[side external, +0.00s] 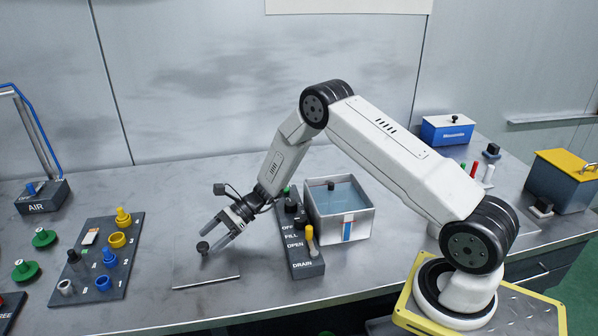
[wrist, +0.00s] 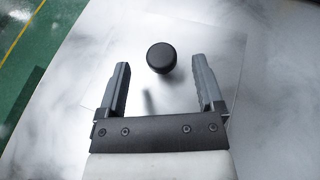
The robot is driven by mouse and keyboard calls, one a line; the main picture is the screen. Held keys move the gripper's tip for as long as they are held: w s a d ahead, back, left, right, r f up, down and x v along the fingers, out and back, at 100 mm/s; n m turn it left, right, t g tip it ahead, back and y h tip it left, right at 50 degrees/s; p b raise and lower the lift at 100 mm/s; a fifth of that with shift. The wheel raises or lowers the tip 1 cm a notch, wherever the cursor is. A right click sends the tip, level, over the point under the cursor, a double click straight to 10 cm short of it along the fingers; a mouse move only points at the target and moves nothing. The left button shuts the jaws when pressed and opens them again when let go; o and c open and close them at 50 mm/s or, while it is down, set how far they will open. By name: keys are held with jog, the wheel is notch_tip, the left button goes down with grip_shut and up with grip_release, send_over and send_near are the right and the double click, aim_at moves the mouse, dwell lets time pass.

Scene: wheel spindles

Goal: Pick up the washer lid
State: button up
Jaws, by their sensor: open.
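The washer lid (side external: 190,268) is a thin, flat grey plate lying on the bench in the side view. Its round black knob (side external: 203,246) stands up from it. In the wrist view the knob (wrist: 161,57) sits between the fingertips, with a gap on each side, and the pale plate (wrist: 222,75) spreads beneath. My gripper (side external: 210,239) is open and empty, tilted down over the lid with its fingertips close to the knob. How far the fingertips are above the plate is hard to tell.
Right of the lid stands a dark control panel (side external: 304,262) with knobs and a yellow handle. Beyond it is an open white tank (side external: 340,228) of bluish liquid. A dark board (side external: 98,262) with blue and yellow parts lies left. Bare bench lies between board and lid.

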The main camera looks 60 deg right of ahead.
aim_at(204, 244)
jog(key=shift+x, duration=2.6)
jog(key=shift+w, duration=0.1)
grip_shut()
